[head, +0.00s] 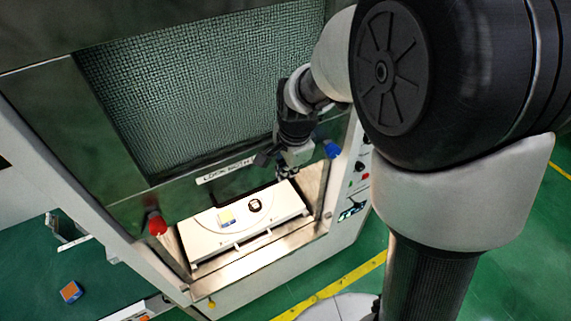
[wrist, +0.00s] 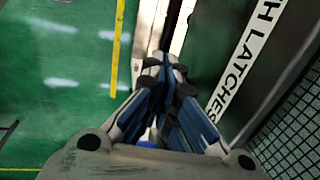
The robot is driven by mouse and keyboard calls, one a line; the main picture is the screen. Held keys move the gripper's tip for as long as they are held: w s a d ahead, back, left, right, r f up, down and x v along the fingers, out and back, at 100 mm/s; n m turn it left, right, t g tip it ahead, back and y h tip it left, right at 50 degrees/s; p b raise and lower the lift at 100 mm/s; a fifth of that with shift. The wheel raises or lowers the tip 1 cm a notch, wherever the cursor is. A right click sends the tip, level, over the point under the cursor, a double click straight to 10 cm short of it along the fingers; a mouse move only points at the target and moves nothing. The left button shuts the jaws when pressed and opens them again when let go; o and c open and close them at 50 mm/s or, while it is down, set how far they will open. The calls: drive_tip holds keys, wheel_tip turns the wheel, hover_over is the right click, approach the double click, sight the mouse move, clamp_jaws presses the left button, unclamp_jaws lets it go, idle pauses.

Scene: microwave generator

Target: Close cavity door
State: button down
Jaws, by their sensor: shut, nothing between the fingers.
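The cavity door (head: 120,165) is a dark frame with a large mesh window (head: 200,85). It stands above the lit cavity opening, with a gap below its lower edge. A white label strip (head: 226,171) runs along that edge; its end, reading "H LATCHES", shows in the wrist view (wrist: 245,55). A red knob (head: 157,225) is at the left of the opening, a blue knob (head: 332,150) at the right. My gripper (head: 287,174) is shut and empty near the door's lower right corner, left of the blue knob. In the wrist view its fingertips (wrist: 166,62) meet beside the label; contact is unclear.
A white tray (head: 285,200) in the cavity holds a yellow-topped block (head: 226,216) and a small dark round item (head: 255,205). A control panel (head: 352,208) is at the right. An orange and blue block (head: 71,291) lies at the lower left. Green floor is clear at the right.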

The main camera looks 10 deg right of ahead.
wheel_tip(320, 180, down, 50)
drive_tip(key=b, duration=3.4)
drive_tip(key=shift+s, duration=0.15)
wheel_tip(320, 180, up, 14)
drive_tip(key=s+p, duration=0.2)
drive_tip(key=p, duration=0.5)
drive_tip(key=shift+s+d, duration=0.2)
drive_tip(key=shift+d, duration=0.2)
drive_tip(key=shift+r, duration=0.1)
